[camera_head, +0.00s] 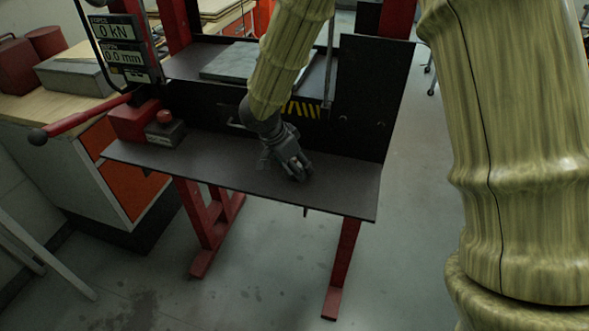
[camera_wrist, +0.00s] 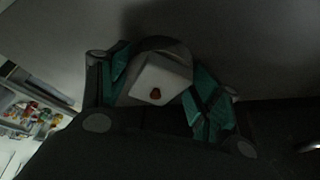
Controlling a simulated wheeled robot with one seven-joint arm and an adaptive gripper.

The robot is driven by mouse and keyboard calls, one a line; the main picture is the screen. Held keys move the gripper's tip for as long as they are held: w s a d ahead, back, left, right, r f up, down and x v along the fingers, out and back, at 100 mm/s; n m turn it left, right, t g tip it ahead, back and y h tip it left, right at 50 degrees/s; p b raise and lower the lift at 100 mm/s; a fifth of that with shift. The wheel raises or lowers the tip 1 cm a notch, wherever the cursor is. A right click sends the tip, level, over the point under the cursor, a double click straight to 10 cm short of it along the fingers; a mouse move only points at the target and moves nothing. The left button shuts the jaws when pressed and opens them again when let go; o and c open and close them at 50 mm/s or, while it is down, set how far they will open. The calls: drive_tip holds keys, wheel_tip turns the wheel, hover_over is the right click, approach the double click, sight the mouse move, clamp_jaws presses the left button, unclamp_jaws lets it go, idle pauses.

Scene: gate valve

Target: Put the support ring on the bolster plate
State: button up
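My gripper (camera_head: 298,172) reaches down to the dark front shelf of a red press, close to its surface. In the wrist view, its two teal-padded fingers (camera_wrist: 164,82) stand apart. The ring is not discernible in the head view. A flat grey slab, apparently the bolster plate (camera_head: 222,65), lies on the press bed, partly behind my arm.
The front shelf (camera_head: 340,192) is bare right of my gripper. A red pump unit (camera_head: 140,122) with a long lever (camera_head: 85,117) stands at its left end. A dark upright panel (camera_head: 372,95) rises behind the shelf's right side. A display (camera_head: 118,45) hangs upper left.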

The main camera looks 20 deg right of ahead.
drive_tip(key=c, duration=0.8)
drive_tip(key=shift+r, duration=0.15)
